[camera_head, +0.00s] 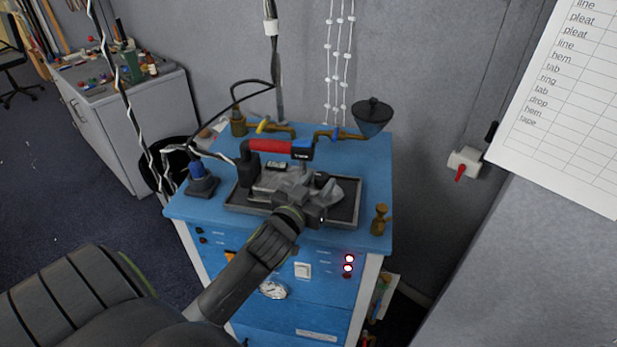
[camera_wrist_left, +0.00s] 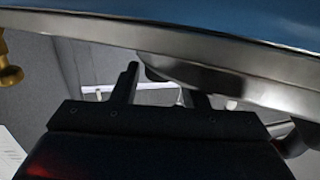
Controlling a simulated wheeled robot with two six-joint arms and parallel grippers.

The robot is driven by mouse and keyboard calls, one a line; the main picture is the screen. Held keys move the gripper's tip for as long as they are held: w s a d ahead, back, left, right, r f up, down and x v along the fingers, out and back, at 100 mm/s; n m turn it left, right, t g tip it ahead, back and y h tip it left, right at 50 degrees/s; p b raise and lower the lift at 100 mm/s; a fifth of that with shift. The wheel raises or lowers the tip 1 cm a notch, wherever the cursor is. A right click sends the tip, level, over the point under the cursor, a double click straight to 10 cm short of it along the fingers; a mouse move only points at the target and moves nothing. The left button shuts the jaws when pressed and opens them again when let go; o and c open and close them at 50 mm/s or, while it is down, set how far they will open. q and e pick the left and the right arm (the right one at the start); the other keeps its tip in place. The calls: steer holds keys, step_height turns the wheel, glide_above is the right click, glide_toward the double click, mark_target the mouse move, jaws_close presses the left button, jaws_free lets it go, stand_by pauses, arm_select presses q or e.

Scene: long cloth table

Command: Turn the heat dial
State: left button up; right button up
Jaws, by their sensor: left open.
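My left arm comes in from the lower left of the head view, and its gripper (camera_head: 312,212) is over the front edge of a dark tray. In the left wrist view the two dark fingers (camera_wrist_left: 163,90) stand apart, with no object visible between them. A pressing iron with a red handle (camera_head: 270,146) and a blue end block (camera_head: 302,149) sits on the tray (camera_head: 338,216). The iron's grey body (camera_head: 290,182) is partly hidden by my gripper. I cannot make out the heat dial for certain. My right gripper is not in view.
The tray lies on a blue cabinet (camera_head: 210,211). Brass pipes (camera_head: 325,134), a dark funnel (camera_head: 371,118), a blue-topped fitting (camera_head: 201,180) and a brass fitting (camera_head: 380,219) stand around it. A cable loops above the iron. The cabinet front has red lights (camera_head: 348,264).

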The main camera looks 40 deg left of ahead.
arm_select(q)
steer(key=s+d+b, duration=0.2)
steer(key=s, duration=1.5)
steer(key=shift+d, duration=0.3)
steer(key=shift+f, duration=0.1)
